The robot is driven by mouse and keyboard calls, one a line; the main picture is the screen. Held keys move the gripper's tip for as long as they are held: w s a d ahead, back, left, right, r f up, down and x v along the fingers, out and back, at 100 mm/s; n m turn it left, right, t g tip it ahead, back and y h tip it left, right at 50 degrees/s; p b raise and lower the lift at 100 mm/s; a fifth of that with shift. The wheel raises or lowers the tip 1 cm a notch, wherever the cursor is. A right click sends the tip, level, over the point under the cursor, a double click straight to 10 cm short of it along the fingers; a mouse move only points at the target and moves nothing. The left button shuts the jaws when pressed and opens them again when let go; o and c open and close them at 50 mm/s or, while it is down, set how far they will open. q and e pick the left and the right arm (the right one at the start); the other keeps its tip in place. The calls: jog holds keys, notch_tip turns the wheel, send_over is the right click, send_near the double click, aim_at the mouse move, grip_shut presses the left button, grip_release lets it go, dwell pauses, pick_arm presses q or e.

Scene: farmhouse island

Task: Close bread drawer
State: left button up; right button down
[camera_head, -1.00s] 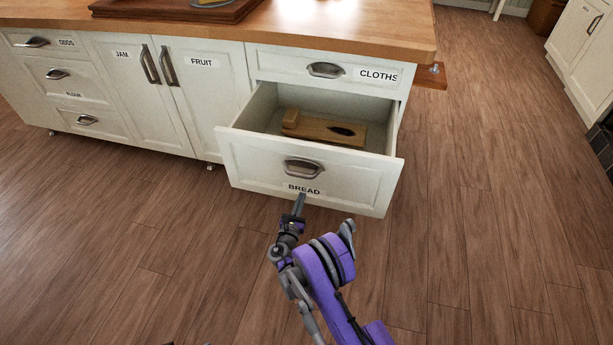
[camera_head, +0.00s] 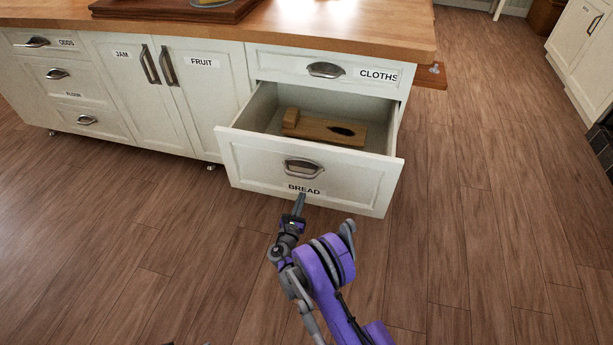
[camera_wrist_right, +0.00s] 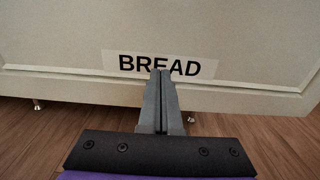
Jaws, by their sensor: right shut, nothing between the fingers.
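The bread drawer (camera_head: 345,183) is a white drawer with a metal cup handle (camera_head: 303,168) and a BREAD label. It stands pulled out from the island, below the CLOTHS drawer. A wooden board-like object with a block at one end (camera_head: 330,131) lies inside it. My right gripper (camera_head: 300,199) is shut and empty, its fingertips at the lower front of the drawer by the label. In the right wrist view the shut fingers (camera_wrist_right: 161,76) overlap the BREAD label (camera_wrist_right: 160,65); I cannot tell whether they touch the front. My left gripper is not in view.
The white island has a wooden top (camera_head: 330,30), the shut CLOTHS drawer (camera_head: 290,67), JAM and FRUIT doors, and other shut drawers on the left. The wooden floor (camera_head: 480,220) in front and to the right is clear.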

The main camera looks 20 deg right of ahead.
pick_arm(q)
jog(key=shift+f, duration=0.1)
pick_arm(e)
jog(key=shift+w+d, duration=0.15)
jog(key=shift+w, duration=0.05)
pick_arm(q)
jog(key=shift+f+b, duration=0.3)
jog(key=shift+b, duration=0.1)
pick_arm(e)
jog(key=shift+w+d, duration=0.4)
jog(key=shift+w, duration=0.2)
